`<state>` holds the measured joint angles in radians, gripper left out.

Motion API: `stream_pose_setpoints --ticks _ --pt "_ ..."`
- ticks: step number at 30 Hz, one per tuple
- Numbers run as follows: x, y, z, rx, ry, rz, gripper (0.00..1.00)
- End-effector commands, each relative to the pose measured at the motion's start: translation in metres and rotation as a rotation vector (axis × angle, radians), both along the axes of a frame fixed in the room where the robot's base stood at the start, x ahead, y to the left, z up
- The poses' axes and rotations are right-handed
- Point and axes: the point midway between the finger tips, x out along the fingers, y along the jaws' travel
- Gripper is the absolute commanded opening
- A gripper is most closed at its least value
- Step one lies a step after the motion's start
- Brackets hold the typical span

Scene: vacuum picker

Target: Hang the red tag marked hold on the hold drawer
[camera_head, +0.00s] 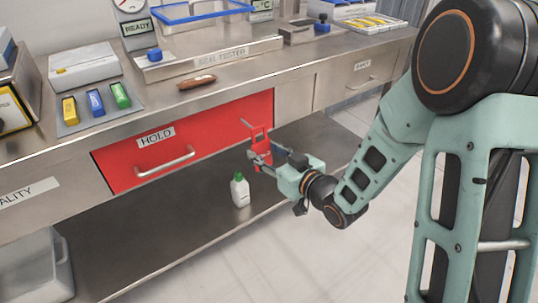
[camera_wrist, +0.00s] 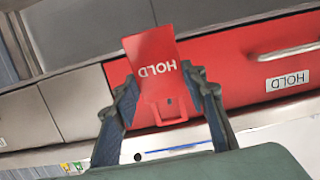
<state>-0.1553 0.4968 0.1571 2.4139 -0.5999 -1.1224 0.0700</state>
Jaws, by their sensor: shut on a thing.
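The red tag (camera_head: 259,146) is held by my gripper (camera_head: 262,157) in front of the right end of the red hold drawer (camera_head: 225,125). In the wrist view the tag (camera_wrist: 155,68) reads HOLD upside down and sits between the two fingers of my gripper (camera_wrist: 165,100). The drawer (camera_wrist: 240,60) is shut, with a silver bar handle (camera_head: 166,161) and a HOLD label (camera_head: 155,137) left of the tag in the head view. The handle also shows in the wrist view (camera_wrist: 288,52). The tag is apart from the handle.
A white bottle with a green cap (camera_head: 240,190) stands on the lower shelf (camera_head: 165,240), below and left of my gripper. The steel bench top (camera_head: 240,75) overhangs the drawer. A brown-handled tool (camera_head: 197,82) lies on it. Open floor (camera_head: 260,255) lies in front.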

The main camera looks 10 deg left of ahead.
Motion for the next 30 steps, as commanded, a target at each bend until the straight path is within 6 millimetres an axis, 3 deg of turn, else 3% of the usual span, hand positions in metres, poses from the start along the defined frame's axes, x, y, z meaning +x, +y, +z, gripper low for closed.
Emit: stream_pose_setpoints --ticks 17,30 --pt "0.022 0.027 -0.002 0.0 0.0 0.0 0.21" --pt "0.03 0.036 -0.01 0.001 -0.001 0.0 0.21"
